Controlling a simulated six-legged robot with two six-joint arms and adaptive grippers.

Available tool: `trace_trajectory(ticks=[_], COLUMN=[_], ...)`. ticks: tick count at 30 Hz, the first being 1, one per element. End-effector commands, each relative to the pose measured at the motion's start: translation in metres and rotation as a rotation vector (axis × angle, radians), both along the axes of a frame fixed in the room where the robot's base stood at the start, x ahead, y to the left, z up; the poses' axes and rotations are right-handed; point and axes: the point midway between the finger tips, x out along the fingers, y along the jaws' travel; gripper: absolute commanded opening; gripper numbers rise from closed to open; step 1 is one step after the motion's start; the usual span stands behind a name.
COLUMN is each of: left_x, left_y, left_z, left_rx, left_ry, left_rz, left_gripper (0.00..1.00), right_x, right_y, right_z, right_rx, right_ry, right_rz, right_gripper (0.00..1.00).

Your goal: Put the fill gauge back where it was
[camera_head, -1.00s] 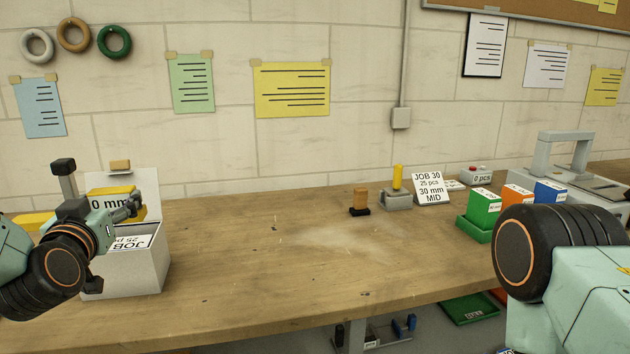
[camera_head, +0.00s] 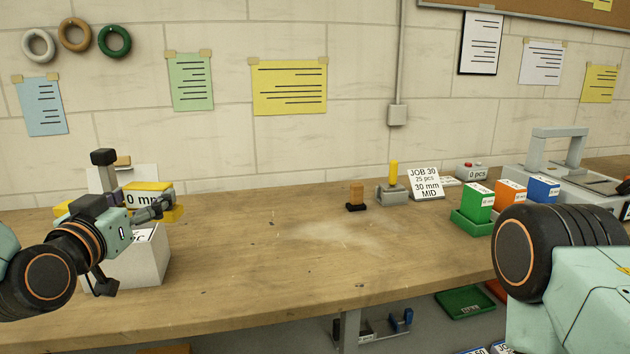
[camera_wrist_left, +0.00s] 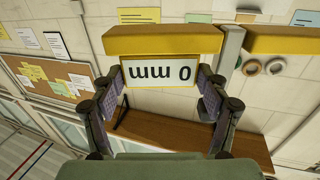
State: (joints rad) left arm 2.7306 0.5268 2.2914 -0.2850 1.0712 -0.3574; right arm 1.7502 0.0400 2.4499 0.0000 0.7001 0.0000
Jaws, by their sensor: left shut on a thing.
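The fill gauge (camera_head: 138,198) has a white "0 mm" label and yellow bars, with a grey post topped by a dark block beside it in the head view. My left gripper (camera_head: 163,208) is shut on it and holds it above an open white box (camera_head: 143,262). In the left wrist view the gauge's label (camera_wrist_left: 158,72) shows upside down between my fingers (camera_wrist_left: 160,85), under a yellow bar. The arm hides part of the gauge and box. Only my right arm's dark joint and pale link show, lower right; its gripper is out of view.
Mid-table stand a small wooden-handled stamp (camera_head: 356,194) and a grey block with a yellow pin (camera_head: 394,182). A "JOB 30" card (camera_head: 425,184), green (camera_head: 478,203), orange (camera_head: 510,194) and blue (camera_head: 543,189) boxes and a grey machine (camera_head: 562,172) stand right. The table's middle is clear.

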Motion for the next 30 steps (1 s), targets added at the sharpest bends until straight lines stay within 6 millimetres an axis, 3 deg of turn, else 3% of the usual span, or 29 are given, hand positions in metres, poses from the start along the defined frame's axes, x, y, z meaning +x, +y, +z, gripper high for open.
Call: trace_trajectory(ticks=[5,9,15,24,30], left_x=[-0.022,-0.050,-0.091,-0.132,-0.144], left_y=[-0.031,-0.060,-0.088,-0.104,-0.103], left_z=[-0.034,-0.075,-0.128,-0.191,-0.216], left_rx=[-0.004,-0.007,-0.006,-0.002,-0.002], left_ry=[0.006,0.010,0.009,0.006,0.001], left_rz=[-0.126,-0.251,-0.380,-0.449,-0.448], left_gripper=[0.29,0.29,0.29,0.29,0.29], right_x=[0.000,0.000,0.000,0.000,0.000], right_y=[0.000,0.000,0.000,0.000,0.000], right_z=[-0.001,-0.003,-0.004,-0.006,-0.006], right_rx=[0.000,0.000,0.000,0.000,0.000], right_ry=[0.000,0.000,0.000,0.001,0.000], right_rz=[0.000,0.000,0.000,0.000,0.000], right_gripper=[0.00,0.00,0.00,0.00,0.00])
